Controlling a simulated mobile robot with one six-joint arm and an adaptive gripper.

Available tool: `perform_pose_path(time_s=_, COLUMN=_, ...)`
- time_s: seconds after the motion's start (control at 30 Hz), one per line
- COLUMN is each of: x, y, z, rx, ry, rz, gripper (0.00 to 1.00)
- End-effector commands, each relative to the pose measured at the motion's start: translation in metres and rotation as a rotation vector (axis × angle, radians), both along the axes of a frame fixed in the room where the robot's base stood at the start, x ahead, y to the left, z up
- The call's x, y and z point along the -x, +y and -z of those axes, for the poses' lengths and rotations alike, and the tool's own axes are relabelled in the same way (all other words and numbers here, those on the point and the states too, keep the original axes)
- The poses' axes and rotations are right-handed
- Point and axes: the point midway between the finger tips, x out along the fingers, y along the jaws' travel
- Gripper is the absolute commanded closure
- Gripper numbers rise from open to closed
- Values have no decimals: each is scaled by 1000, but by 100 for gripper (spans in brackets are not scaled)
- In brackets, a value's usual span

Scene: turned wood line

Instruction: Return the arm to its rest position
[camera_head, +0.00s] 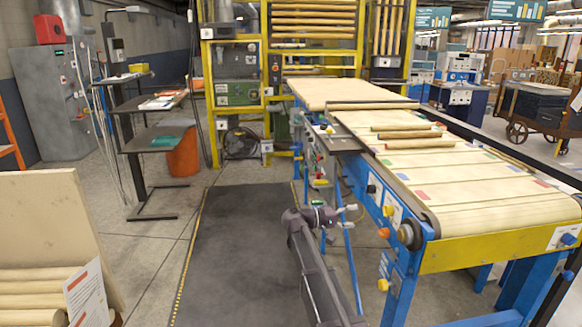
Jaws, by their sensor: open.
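My arm (315,268) rises from the bottom edge, right of centre, to a bent joint in front of the conveyor's left side. My gripper (351,213) is at its far end, pointing right, small in the picture. It is open, and I see nothing held in it. It is close in the picture to the conveyor's blue frame; I cannot tell the gap.
A conveyor (470,216) with several wooden rods (420,143) on its belt stands at right. A dark mat (240,255) lies clear on the floor. A wooden bin (45,215) of rods stands at lower left. Behind are an orange bin (183,158) and a yellow-framed machine (238,85).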

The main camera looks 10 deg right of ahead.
Motion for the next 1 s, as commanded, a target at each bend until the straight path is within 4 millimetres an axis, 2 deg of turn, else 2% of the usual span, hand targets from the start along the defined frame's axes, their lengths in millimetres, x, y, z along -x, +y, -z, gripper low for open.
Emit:
perform_pose_path(time_s=0.17, x=19, y=-6, z=18, rx=-94, ry=16, rz=2, gripper=16)
perform_pose_path(time_s=0.37, x=56, y=-13, z=55, rx=-302, ry=50, rz=4, gripper=16)
perform_pose_path(time_s=0.5, x=85, y=-10, z=85, rx=-477, ry=73, rz=2, gripper=16)
perform_pose_path(time_s=0.77, x=139, y=9, z=133, rx=-804, ry=104, rz=-5, gripper=16)
perform_pose_path(time_s=1.0, x=187, y=41, z=164, rx=-1106, ry=117, rz=-22, gripper=16)
